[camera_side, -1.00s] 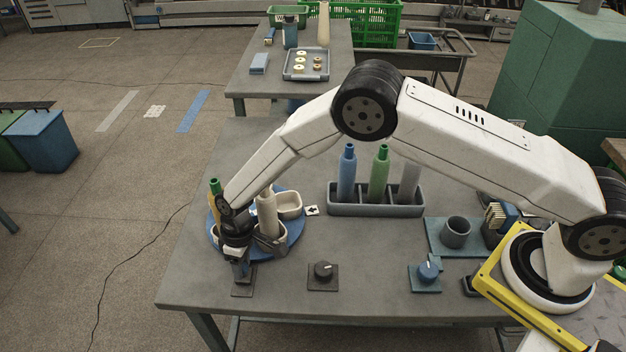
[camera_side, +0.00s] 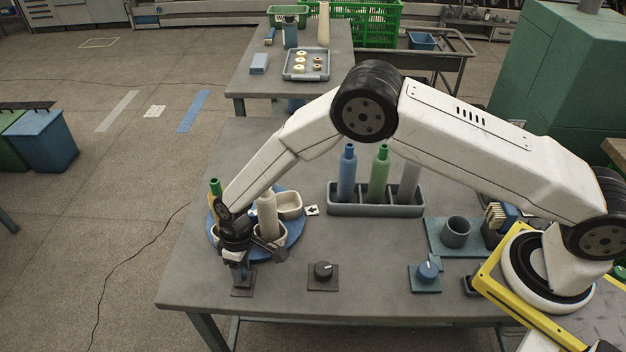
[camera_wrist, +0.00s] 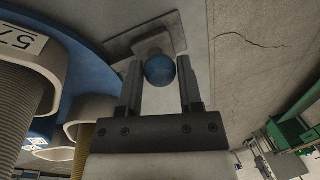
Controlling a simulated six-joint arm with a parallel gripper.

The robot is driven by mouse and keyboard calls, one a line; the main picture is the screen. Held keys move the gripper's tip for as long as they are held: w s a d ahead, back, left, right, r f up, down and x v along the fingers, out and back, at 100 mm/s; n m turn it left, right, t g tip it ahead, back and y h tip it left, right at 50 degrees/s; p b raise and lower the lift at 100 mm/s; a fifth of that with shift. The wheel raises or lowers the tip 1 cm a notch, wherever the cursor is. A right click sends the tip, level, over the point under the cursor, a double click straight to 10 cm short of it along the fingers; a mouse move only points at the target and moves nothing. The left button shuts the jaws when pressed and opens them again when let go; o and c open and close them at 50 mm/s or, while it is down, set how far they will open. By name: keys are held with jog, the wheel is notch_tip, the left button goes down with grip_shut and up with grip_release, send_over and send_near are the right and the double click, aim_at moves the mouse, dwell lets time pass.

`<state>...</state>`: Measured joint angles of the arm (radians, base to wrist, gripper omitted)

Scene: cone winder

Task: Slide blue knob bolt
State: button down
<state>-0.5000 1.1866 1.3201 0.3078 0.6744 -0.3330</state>
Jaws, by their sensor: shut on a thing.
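The blue knob (camera_wrist: 160,70) of the bolt is round and sits between my two gripper fingers in the wrist view. Its grey mounting plate (camera_wrist: 118,46) lies flat on the table behind it. In the side view the plate (camera_side: 242,291) is near the table's front left corner. My gripper (camera_wrist: 160,82) is shut on the blue knob, one finger on each side. In the side view my gripper (camera_side: 242,272) points down over the plate and mostly hides the knob. How far the bolt is slid cannot be told.
A blue turntable (camera_side: 291,237) with cream cups and cones stands close behind my gripper. A dark dial (camera_side: 323,271) and a blue dial (camera_side: 428,270) are to the right. A grey rack (camera_side: 375,210) holds several bottles or cones. The table front between the dials is clear.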

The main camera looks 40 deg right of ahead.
jog(key=shift+s+a, duration=0.9)
jog(key=shift+c, duration=1.3)
grip_release()
jog(key=shift+r, duration=0.15)
jog(key=shift+d+r, duration=0.1)
jog(key=shift+r, duration=0.1)
jog(key=shift+w+d+r, duration=0.15)
jog(key=shift+d+r, duration=0.05)
jog(key=shift+r, duration=0.95)
jog(key=shift+w+d+r, duration=0.1)
jog(key=shift+d+r, duration=0.05)
jog(key=shift+r, duration=1)
jog(key=shift+w+d+r, duration=0.15)
jog(key=shift+d+r, duration=0.05)
jog(key=shift+r, duration=0.95)
jog(key=shift+r, duration=0.1)
